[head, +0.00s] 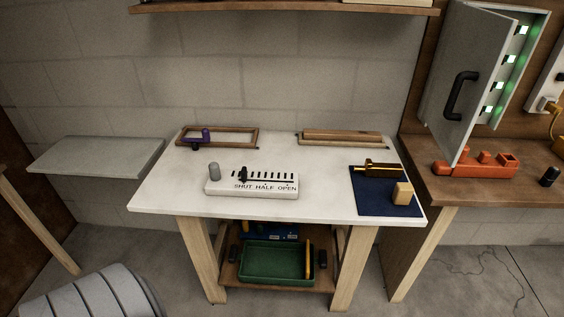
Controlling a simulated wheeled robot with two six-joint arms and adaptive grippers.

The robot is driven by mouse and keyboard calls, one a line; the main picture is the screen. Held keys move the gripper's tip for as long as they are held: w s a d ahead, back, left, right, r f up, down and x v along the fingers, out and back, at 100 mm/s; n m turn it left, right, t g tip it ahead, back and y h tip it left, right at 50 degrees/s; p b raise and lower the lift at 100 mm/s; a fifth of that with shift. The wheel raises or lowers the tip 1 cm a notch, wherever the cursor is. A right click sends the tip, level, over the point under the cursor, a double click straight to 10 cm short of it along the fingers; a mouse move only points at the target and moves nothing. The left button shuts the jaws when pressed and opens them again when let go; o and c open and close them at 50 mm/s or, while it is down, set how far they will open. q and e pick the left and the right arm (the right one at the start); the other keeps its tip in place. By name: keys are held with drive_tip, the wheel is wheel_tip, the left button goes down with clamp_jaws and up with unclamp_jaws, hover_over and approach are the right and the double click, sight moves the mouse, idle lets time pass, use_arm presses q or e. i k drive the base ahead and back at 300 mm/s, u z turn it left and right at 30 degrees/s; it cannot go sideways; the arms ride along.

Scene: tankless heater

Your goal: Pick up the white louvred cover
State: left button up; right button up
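The white louvred cover (226,188) lies on the white tabletop, left of the middle and towards the front edge. It is a low white block with a row of dark slots on top and the words SHUT HALF OPEN along its front. A small black knob (243,174) stands up at the left end of the slots. A grey rounded peg (214,170) stands at its left end; I cannot tell whether it is part of the cover. Neither of my grippers is in view.
Behind lie a wooden frame (253,137) with a purple tool (205,135) and a wooden bar (342,136). At right, a blue mat (372,203) holds a brass part (383,170) and a tan block (403,193). A green tray (262,276) sits below. The table's front-left is clear.

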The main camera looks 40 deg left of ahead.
sight(221, 182)
drive_tip(key=u, duration=0.5)
drive_tip(key=i, duration=0.95)
drive_tip(key=u, duration=0.7)
